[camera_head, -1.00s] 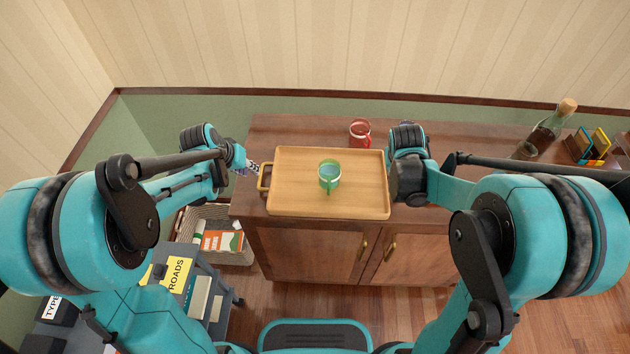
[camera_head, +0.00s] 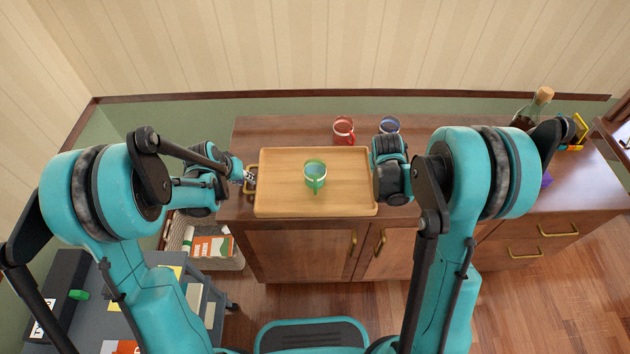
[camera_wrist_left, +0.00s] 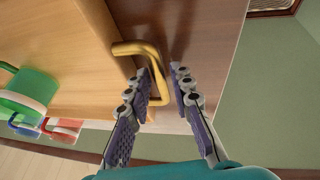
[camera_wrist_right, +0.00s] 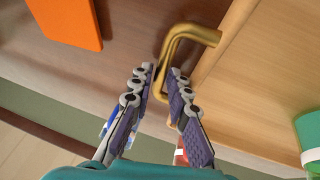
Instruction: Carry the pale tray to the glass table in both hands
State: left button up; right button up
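The pale tray (camera_head: 278,195) lies on a brown wooden cabinet, with a green mug (camera_head: 315,177) standing on it. It has a brass handle at each end. My left gripper (camera_head: 248,180) is at the left handle (camera_wrist_left: 154,60); in the left wrist view its fingers (camera_wrist_left: 160,72) are apart, one on each side of the bar. My right gripper (camera_wrist_right: 160,72) is at the right handle (camera_wrist_right: 190,32), with its fingers parted around the bar and a small gap showing. In the head view my right wrist hides that handle. The glass table is not in view.
A red mug (camera_head: 344,130) and a blue mug (camera_head: 389,125) stand behind the tray. A bottle (camera_head: 535,107) stands at the cabinet's right end. A grey cart (camera_head: 100,325) and a basket (camera_head: 215,262) with books are at the left. An orange object (camera_wrist_right: 65,20) lies near the right handle.

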pick_arm(q)
grip_shut()
pick_arm(e)
grip_shut()
